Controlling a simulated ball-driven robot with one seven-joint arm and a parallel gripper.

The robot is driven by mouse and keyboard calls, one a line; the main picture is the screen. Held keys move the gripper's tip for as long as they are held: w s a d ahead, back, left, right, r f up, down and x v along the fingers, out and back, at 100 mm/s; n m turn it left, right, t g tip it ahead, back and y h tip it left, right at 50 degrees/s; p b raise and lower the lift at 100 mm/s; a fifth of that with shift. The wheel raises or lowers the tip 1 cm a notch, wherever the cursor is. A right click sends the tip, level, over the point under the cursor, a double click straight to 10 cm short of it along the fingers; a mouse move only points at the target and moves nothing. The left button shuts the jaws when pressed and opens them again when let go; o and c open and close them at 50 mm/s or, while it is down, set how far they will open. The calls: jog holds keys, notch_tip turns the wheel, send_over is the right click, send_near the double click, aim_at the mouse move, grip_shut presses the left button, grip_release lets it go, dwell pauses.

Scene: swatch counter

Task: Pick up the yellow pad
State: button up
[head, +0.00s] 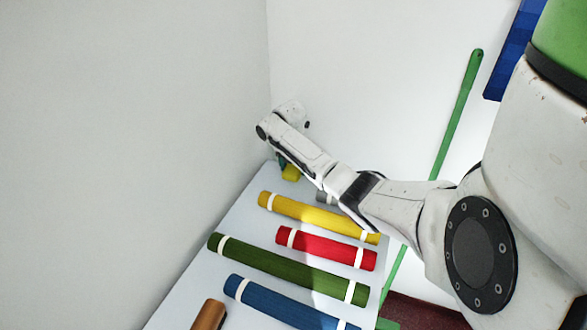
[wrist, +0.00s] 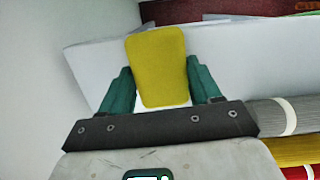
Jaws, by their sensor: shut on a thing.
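The yellow pad (wrist: 157,66) is a flat, rounded rectangle held upright between the two green fingers of my gripper (wrist: 160,88) in the wrist view. The fingers are shut on its two side edges. In the head view the pad (head: 290,172) shows small below the end of my arm, at the far corner of the counter. My gripper (head: 281,163) is mostly hidden there behind my wrist. I cannot tell whether the pad touches the counter.
The pale counter (head: 195,262) bears several rolls with white bands: yellow (head: 310,215), red (head: 325,246), green (head: 290,268) and blue (head: 285,303). A brown cylinder (head: 208,315) lies at the near edge. White walls stand close behind and left. A green pole (head: 457,115) leans at right.

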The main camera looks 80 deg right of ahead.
aim_at(293, 168)
jog(key=shift+r, duration=0.5)
notch_tip(293, 168, up, 2)
jog(key=shift+r, duration=0.15)
jog(key=a+r, duration=0.1)
jog(key=s+a+r, duration=0.1)
jog(key=r, duration=0.1)
jog(key=a+r, duration=0.2)
jog(key=shift+s+a, duration=0.1)
jog(key=shift+s, duration=0.15)
jog(key=s+a+r+p, duration=0.3)
jog(key=a+r+p, duration=0.1)
jog(key=a+p, duration=0.4)
jog(key=shift+s+a+r, duration=0.3)
jog(key=shift+a, duration=0.15)
jog(key=o, duration=0.4)
jog(key=c, duration=0.3)
